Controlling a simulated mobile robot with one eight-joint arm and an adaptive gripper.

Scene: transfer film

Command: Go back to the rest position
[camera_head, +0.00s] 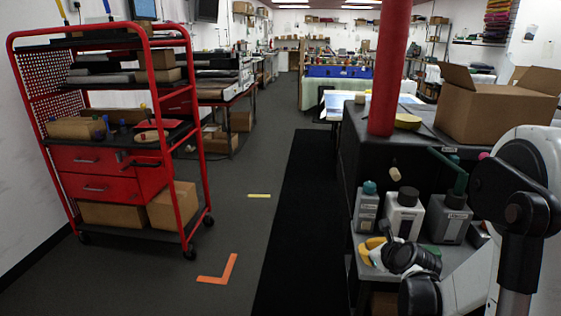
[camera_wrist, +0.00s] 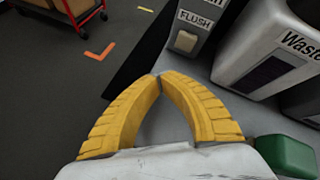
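My gripper (camera_wrist: 158,79) has two yellow ribbed fingers whose tips meet, with nothing visible between them. In the head view its yellow fingers (camera_head: 369,247) show at the lower right, low in front of the shelf with the bottles. My arm comes in from the right edge there. In the wrist view the fingers are over a grey surface, apart from a bottle labelled "FLUSH" (camera_wrist: 196,25) beyond the tips and a larger one labelled "Waste" (camera_wrist: 240,60) at the right.
Several capped bottles, including a white one (camera_head: 404,218), stand close beside my gripper. A red post (camera_head: 389,70) and an open cardboard box (camera_head: 490,108) are above. A red cart (camera_head: 108,160) stands left. The floor with an orange corner mark (camera_head: 222,272) is clear.

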